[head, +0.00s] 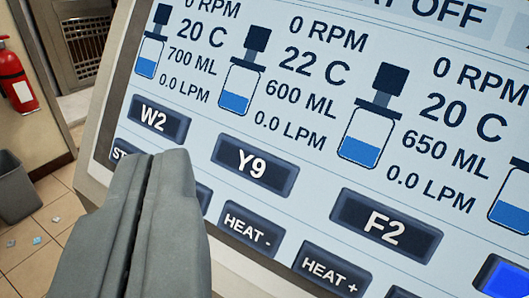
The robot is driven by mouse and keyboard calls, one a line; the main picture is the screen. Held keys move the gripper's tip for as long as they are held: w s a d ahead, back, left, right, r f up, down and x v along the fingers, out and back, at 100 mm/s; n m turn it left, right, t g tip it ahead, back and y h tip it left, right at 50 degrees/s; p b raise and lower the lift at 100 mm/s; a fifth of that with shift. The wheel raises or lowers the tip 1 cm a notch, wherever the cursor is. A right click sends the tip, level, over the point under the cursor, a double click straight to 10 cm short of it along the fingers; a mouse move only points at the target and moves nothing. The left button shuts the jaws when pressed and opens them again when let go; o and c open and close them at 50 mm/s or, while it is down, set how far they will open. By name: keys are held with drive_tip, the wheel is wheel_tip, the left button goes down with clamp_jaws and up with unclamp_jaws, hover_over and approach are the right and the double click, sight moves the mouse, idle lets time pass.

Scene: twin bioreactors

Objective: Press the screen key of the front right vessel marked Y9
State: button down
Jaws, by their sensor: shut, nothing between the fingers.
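The screen (320,40) fills most of the head view, tilted, with rows of vessel pictures and readings. The dark key marked Y9 (254,165) is near the middle, under the vessel picture (241,84) that reads 22 C and 600 ML. My gripper (163,160) is shut and empty. Its fingertips show to the left of Y9, below the W2 key (159,119). They cover parts of the lower keys. I cannot tell whether the tips touch the screen.
The F2 key (386,226) is right of Y9. HEAT - (247,227) and HEAT + (330,269) are below. A blue key (504,279) is at the lower right. A fire extinguisher (14,78) and grey bin (17,188) stand beyond the screen at left.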

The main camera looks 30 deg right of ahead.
sight(232, 144)
drive_tip(key=shift+w+d+f, duration=0.65)
drive_tip(key=shift+d, duration=0.2)
drive_tip(key=shift+w+d+f, duration=0.6)
drive_tip(key=shift+d+f, duration=0.05)
drive_tip(key=shift+d, duration=0.2)
idle(1.0)
drive_tip(key=shift+w+d+f, duration=0.2)
drive_tip(key=shift+d, duration=0.1)
drive_tip(key=shift+w+d+f, duration=0.2)
drive_tip(key=shift+d, duration=0.05)
idle(0.9)
drive_tip(key=shift+s+a+r, duration=0.1)
idle(0.3)
drive_tip(key=shift+s+a+r, duration=0.3)
drive_tip(key=shift+a, duration=0.15)
drive_tip(key=shift+s+a+r, duration=0.65)
drive_tip(key=shift+a, duration=0.25)
drive_tip(key=shift+s+a+r, duration=0.65)
drive_tip(key=shift+a, duration=0.2)
